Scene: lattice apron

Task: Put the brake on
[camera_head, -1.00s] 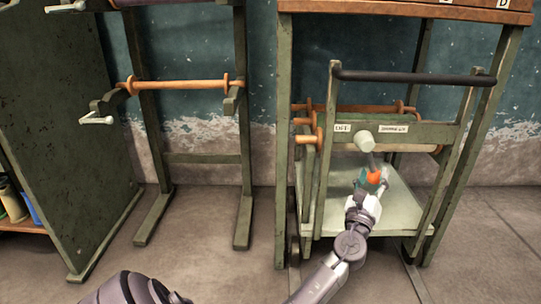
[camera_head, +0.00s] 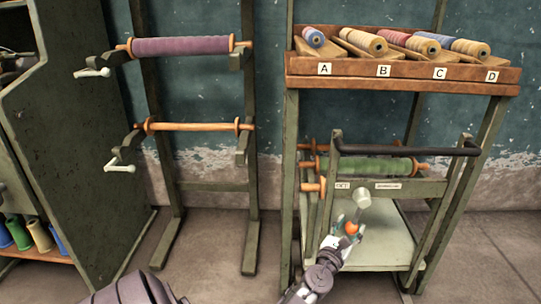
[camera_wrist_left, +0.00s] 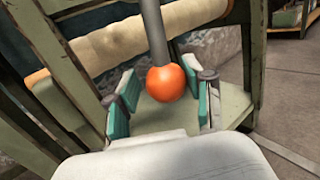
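The frame on the right has a crossbar (camera_head: 420,189) with a pale round hub (camera_head: 362,197) on it and two small labels. A short grey lever (camera_wrist_left: 153,35) ends in an orange ball knob (camera_head: 352,228); in the head view it hangs from the hub, slanting a little down to the left. My left gripper (camera_head: 346,236) is at the knob. In the left wrist view the orange knob (camera_wrist_left: 166,83) is between the teal finger pads, with a gap visible on the left side, so the gripper looks open. My right gripper is not in view.
A green roll (camera_head: 370,168) lies behind the black handle bar (camera_head: 405,150). Above is a wooden rack (camera_head: 400,80) of spools marked A to D. A stand with a purple roll (camera_head: 180,46) and white cranks is at left. Floor between the stands is clear.

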